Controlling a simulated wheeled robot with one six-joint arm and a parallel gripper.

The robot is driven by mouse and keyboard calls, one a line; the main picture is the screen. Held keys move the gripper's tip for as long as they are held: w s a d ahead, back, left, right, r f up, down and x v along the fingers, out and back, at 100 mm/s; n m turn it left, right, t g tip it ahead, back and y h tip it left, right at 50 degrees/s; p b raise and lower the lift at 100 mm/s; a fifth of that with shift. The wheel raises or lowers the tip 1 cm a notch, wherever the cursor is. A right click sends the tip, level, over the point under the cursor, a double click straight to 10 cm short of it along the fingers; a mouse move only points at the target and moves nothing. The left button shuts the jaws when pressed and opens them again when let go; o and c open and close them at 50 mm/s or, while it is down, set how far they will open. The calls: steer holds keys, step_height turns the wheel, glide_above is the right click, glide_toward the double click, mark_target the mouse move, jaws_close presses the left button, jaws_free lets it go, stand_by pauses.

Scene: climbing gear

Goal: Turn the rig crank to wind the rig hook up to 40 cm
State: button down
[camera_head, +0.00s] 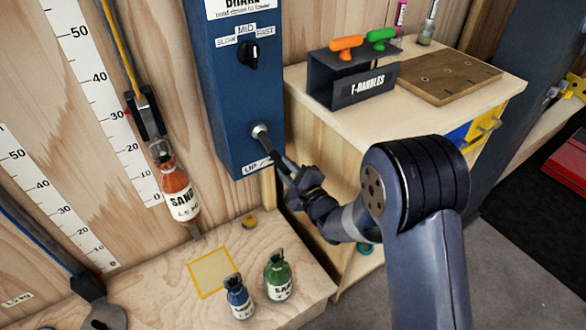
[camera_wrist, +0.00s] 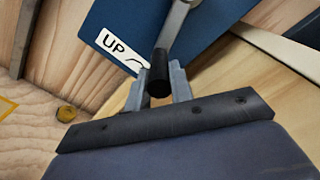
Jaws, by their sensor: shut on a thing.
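The rig crank (camera_head: 260,132) is a metal hub and arm low on the blue winch box (camera_head: 240,90). In the wrist view its metal arm (camera_wrist: 178,25) ends in a black grip (camera_wrist: 159,82). My gripper (camera_head: 287,174) is shut on this grip, and its fingers (camera_wrist: 164,86) show on both sides of it. The rig hook (camera_head: 150,120) is a dark block on a yellow strap, left of the box.
A speed knob (camera_head: 248,55) sits higher on the blue box. Blue (camera_head: 238,298) and green (camera_head: 278,275) sand bags stand on the wooden base by a yellow square (camera_head: 212,272). A bench with a T-handle rack (camera_head: 350,85) stands to the right, close to my arm.

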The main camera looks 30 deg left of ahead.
steer(key=shift+s+a+f+b, duration=0.2)
steer(key=shift+s+b, duration=0.05)
steer(key=shift+s, duration=0.1)
steer(key=shift+s+a+f+b, duration=0.15)
steer(key=shift+s+b, duration=0.05)
steer(key=shift+s, duration=0.25)
steer(key=c, duration=1.3)
jaws_free()
steer(key=shift+a+r, duration=0.1)
steer(key=shift+o, duration=0.2)
steer(key=v, duration=1)
steer(key=shift+d+p, duration=0.3)
steer(key=shift+d, duration=0.1)
steer(key=shift+s, duration=0.1)
